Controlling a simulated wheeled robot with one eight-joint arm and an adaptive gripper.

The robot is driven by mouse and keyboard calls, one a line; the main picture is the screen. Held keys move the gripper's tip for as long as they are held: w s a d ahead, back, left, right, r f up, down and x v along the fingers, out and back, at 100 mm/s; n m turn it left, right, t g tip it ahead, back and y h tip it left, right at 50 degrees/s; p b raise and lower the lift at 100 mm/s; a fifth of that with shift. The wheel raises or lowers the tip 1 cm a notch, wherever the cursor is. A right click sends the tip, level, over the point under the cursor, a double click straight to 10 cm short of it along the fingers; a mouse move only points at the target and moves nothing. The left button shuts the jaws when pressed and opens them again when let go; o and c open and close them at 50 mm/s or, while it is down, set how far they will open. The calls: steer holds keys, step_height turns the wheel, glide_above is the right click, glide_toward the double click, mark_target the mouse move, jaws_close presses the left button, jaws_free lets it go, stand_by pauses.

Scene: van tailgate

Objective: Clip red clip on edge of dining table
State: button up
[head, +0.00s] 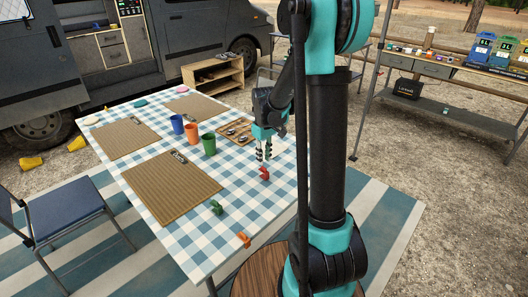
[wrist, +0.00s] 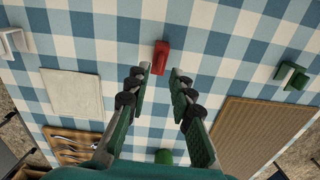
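The red clip (head: 264,174) stands on the blue-and-white checked cloth of the dining table (head: 170,221), near its right side. My gripper (head: 263,153) is above the table, just beyond the red clip in the head view. In the wrist view the red clip (wrist: 161,57) lies just ahead of the fingertips, slightly left of the middle between them. My gripper (wrist: 161,75) is open, with nothing between its fingers. A green clip (head: 216,207) and an orange clip (head: 243,239) sit at the near part of the table.
Brown placemats (head: 172,186) and blue, orange and green cups (head: 209,144) stand on the table. A cutlery tray (head: 236,130) lies behind the gripper. A blue chair (head: 66,207) is at the left. The cloth around the red clip is clear.

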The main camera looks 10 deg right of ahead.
steer(key=shift+f, duration=2.05)
jaws_close()
steer(key=shift+r, duration=0.1)
steer(key=shift+r, duration=2.4)
steer(key=shift+s, duration=0.1)
